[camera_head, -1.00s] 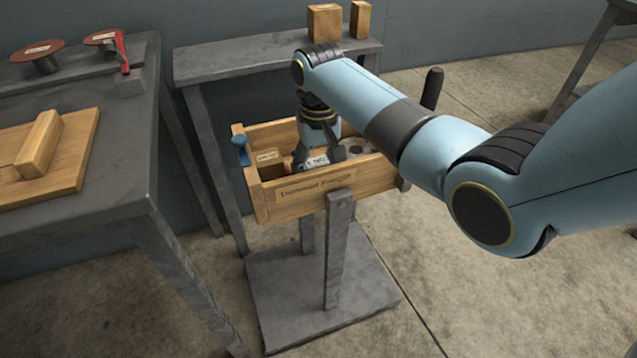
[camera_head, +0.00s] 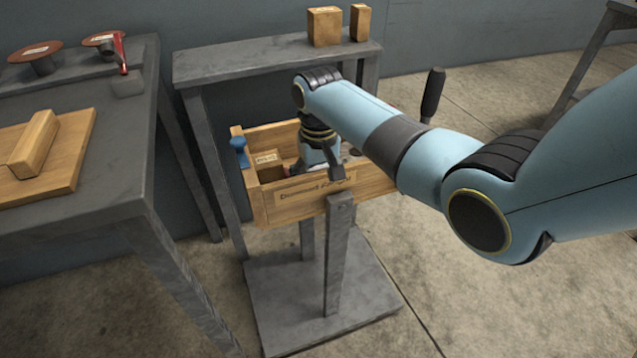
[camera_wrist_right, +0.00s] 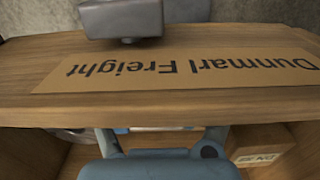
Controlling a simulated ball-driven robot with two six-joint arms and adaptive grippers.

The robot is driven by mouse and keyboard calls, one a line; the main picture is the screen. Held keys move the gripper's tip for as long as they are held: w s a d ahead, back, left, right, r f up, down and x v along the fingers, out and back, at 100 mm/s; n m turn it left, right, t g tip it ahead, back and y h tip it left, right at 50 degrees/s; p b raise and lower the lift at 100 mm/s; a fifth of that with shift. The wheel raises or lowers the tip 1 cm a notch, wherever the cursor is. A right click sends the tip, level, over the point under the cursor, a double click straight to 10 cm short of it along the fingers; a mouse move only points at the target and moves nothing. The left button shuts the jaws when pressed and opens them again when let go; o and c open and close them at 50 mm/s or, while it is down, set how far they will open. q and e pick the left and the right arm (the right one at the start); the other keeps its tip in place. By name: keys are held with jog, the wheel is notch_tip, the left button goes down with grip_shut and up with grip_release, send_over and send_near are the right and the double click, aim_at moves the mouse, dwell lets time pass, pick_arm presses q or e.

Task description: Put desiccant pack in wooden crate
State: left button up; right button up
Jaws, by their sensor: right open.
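The wooden crate (camera_head: 310,207) sits on a grey stand; its front wall reads "Dunmarl Freight". My right gripper (camera_head: 315,170) points down over the crate, close to its front wall, with one dark finger across the wall's top edge. The right wrist view shows the gripper's blue parts (camera_wrist_right: 160,150) low in the picture, spread apart. The crate's wall (camera_wrist_right: 200,105) crosses above them, upside down. I cannot pick out the desiccant pack; the gripper and wall hide much of the crate's inside. My left gripper is out of view.
A small labelled carton (camera_head: 267,162) stands in the crate's left end. A blue fitting (camera_head: 238,150) is on the left wall. Left is a grey table (camera_head: 110,185) with a wooden board (camera_head: 70,175). Behind is a grey bench (camera_head: 235,60) with two boxes.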

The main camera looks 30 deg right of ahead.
jog(key=shift+r, duration=0.1)
notch_tip(320, 180, up, 12)
jog(key=p, duration=0.4)
dwell(0.4)
